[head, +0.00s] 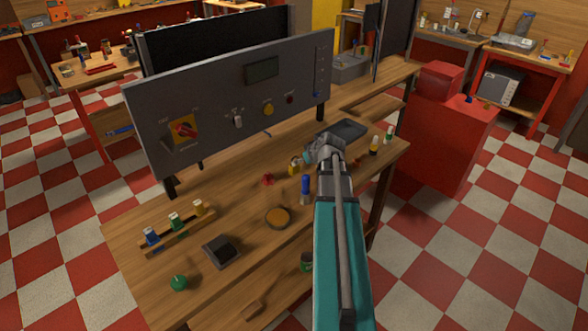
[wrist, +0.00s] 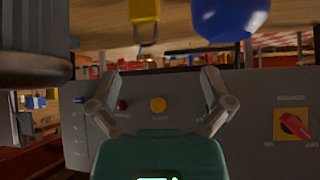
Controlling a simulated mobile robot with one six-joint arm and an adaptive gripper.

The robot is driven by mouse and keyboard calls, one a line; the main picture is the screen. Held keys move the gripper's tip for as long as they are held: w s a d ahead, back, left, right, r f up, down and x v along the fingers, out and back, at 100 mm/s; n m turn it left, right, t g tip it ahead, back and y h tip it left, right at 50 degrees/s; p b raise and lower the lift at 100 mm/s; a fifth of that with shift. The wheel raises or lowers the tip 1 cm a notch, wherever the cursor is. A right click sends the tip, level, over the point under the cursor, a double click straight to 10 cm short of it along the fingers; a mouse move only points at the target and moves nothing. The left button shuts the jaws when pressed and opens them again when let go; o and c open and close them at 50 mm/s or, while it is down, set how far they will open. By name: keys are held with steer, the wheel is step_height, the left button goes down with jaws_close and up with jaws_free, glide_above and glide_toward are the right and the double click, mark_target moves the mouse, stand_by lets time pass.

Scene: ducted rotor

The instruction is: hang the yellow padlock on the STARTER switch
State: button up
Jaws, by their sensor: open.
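The yellow padlock (head: 292,170) stands on the workbench just left of my gripper in the head view, its shackle up. It also shows at the top edge of the wrist view (wrist: 144,10), with its shackle pointing down in that picture. My gripper (head: 315,150) is open and empty; its two spread fingers (wrist: 154,80) show in the wrist view, apart from the padlock. The grey panel (head: 215,95) carries a small lever switch (head: 238,120) and a red rotary switch on a yellow plate (head: 184,130). The panel labels are too small to read surely in the head view.
A blue-topped object (head: 305,185) stands close to the padlock, and a red piece (head: 268,179) lies left of it. A round orange-filled dish (head: 278,217), a dark box (head: 222,250) and a rack of padlock-like pieces (head: 175,222) are on the bench (head: 130,232).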

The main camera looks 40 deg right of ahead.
steer(key=shift+s+d+r, duration=0.15)
steer(key=shift+d, duration=0.55)
steer(key=b+x, duration=0.5)
steer(key=x, duration=0.2)
steer(key=shift+d, duration=0.15)
steer(key=shift+b+x, duration=0.55)
steer(key=shift+x, duration=0.25)
